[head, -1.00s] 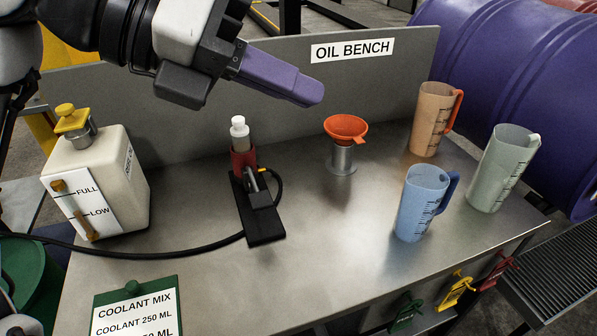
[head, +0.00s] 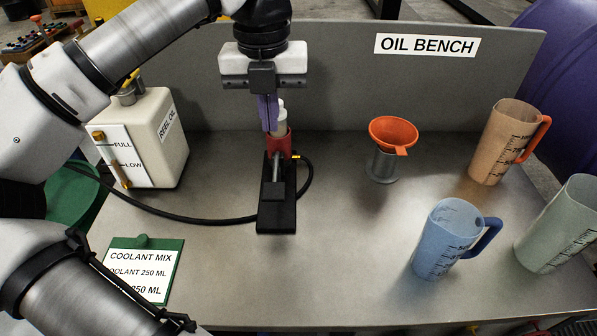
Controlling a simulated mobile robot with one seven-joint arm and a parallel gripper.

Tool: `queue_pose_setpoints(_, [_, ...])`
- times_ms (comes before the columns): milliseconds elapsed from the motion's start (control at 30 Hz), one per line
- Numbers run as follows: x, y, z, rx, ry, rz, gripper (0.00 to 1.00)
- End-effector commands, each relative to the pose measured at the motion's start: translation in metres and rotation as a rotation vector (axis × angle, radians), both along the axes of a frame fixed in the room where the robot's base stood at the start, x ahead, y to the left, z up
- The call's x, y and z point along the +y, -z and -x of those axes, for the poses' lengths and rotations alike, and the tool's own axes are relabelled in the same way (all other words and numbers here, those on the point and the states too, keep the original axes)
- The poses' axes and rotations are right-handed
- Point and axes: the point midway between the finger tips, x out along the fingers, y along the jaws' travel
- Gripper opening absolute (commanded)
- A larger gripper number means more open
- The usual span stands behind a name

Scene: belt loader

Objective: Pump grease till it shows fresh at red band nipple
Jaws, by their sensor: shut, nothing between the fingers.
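A small device stands mid-bench: a black base block (head: 277,213), a grey rod or lever (head: 277,168), a red collar (head: 279,145) and a pale, white-topped cylinder (head: 280,120) rising from the collar. It looks like a grease pump. My gripper (head: 269,130) points down with its purple fingers shut and empty. The fingers overlap the left side of the white-topped cylinder in the picture; I cannot tell whether they touch it. A black hose (head: 190,217) runs from the device to the left. I see no red-banded nipple or grease.
A cream reel oil tank (head: 165,135) stands left. An orange funnel (head: 393,133) on a metal holder, an orange jug (head: 508,142), a blue jug (head: 447,240) and a pale jug (head: 562,228) stand right. A green clipboard (head: 172,275) lies front left.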

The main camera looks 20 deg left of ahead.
Motion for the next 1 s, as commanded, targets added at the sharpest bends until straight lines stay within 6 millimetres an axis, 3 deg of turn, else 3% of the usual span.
queue_pose_setpoints(367, [0.004, 0.001, 0.001, 0.007, -0.013, -0.009, 0.00])
queue_pose_setpoints(533, [0.003, 0.011, 0.001, 0.007, -0.011, -0.007, 0.00])
queue_pose_setpoints(1000, [0.003, 0.103, 0.002, 0.008, -0.010, -0.005, 0.00])
